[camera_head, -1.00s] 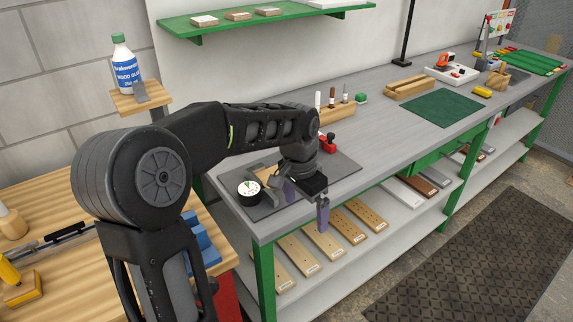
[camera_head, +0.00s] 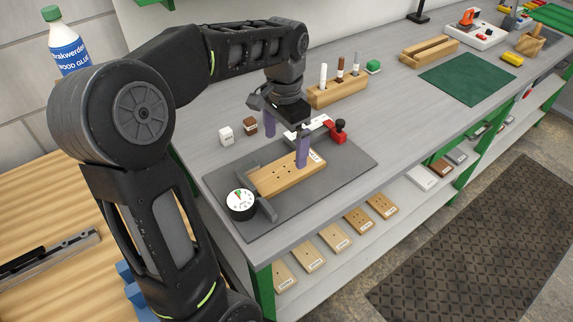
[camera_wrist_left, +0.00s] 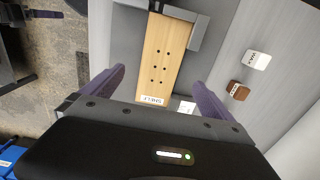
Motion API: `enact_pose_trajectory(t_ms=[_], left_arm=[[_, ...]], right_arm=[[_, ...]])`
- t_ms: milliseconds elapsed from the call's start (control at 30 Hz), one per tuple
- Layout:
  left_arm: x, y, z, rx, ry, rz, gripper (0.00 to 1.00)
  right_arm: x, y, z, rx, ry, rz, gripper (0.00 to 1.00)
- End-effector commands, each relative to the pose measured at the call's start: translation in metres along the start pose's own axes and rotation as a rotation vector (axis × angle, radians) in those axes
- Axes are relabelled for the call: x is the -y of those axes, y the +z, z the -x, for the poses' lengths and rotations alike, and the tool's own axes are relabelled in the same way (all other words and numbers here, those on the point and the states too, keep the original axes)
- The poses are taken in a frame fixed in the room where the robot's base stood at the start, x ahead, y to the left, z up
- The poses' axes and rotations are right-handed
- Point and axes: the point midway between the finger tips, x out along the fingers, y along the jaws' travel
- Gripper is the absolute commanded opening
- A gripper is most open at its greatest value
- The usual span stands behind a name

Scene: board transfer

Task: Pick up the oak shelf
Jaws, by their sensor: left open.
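A light wooden board (camera_head: 278,181) with dark holes and a white label at its right end lies on the grey mat (camera_head: 350,165). It also shows in the left wrist view (camera_wrist_left: 160,60), where the label reads like "SHELF". My left gripper (camera_head: 286,150) is open over the label end of the board. In the left wrist view its purple fingers (camera_wrist_left: 158,77) stand on either side of the board, apart from it. A dark part with a purple finger (camera_wrist_left: 45,14) at the upper left seems to be my right gripper; its jaw state is unclear.
A round dial (camera_head: 240,203) and grey brackets stand at the board's left end. A red clamp (camera_head: 339,130) is behind its right end. White (camera_head: 226,135) and brown (camera_head: 250,126) blocks stand behind. Several boards (camera_head: 336,238) lie on the lower shelf. A pen block (camera_head: 337,93) stands farther back.

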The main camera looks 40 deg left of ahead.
Motion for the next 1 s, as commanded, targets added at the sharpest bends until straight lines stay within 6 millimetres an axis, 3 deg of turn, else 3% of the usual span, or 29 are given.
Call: enact_pose_trajectory(t_ms=[367,733,1000], left_arm=[[0.0,0.0,-0.025,0.001,0.0,0.001,0.98],[0.0,0.0,-0.03,0.002,0.001,0.0,0.98],[-0.001,0.001,-0.067,0.004,0.002,0.001,0.98]], right_arm=[[0.001,0.0,0.002,0.0,0.0,0.0,0.98],[0.001,0.0,0.003,0.0,0.0,0.0,0.98],[0.004,0.001,0.011,0.002,0.003,-0.002,0.98]])
